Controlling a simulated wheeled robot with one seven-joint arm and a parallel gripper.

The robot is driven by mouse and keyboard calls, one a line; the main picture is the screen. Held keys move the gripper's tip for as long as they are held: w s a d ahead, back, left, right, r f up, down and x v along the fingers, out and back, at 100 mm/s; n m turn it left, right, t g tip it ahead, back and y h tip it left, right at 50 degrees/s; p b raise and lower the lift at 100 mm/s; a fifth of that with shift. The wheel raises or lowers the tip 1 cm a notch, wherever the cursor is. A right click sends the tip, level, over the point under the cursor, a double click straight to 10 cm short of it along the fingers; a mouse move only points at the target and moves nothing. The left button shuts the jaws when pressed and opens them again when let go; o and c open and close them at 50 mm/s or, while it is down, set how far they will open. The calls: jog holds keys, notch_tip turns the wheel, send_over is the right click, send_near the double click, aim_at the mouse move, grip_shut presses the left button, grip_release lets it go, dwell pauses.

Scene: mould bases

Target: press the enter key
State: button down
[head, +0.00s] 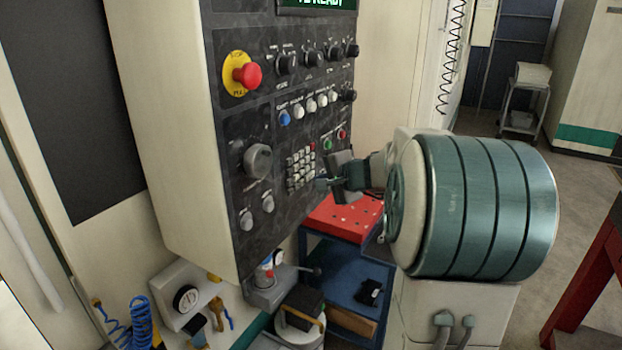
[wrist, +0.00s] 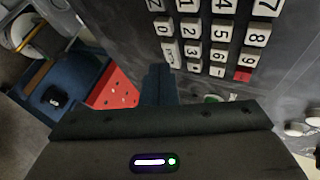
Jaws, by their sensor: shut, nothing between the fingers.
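The keypad (head: 298,170) is a block of pale keys on the dark control panel, with one red key at its upper right. In the wrist view, number keys (wrist: 221,30) fill the top, with the red key (wrist: 243,75) lower right. A pale key with small lettering (wrist: 171,52) sits beside the 0 key; it looks like the enter key, but its text is hard to read. My gripper (head: 322,184) is shut and empty, at the keypad's lower right. In the wrist view its dark fingertips (wrist: 160,72) are just below the lettered key; I cannot tell whether they touch.
A red emergency stop button (head: 247,75), a large dial (head: 258,160) and rows of knobs share the panel. A green button (head: 327,144) and a red one lie above my gripper. A red-topped cart (head: 345,213) stands below.

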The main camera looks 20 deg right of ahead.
jog(key=shift+s+d, duration=0.2)
jog(key=shift+s, duration=0.1)
jog(key=s+d+b, duration=0.1)
jog(key=s, duration=0.1)
jog(key=s+d, duration=0.2)
jog(key=shift+b, duration=0.35)
dwell(0.5)
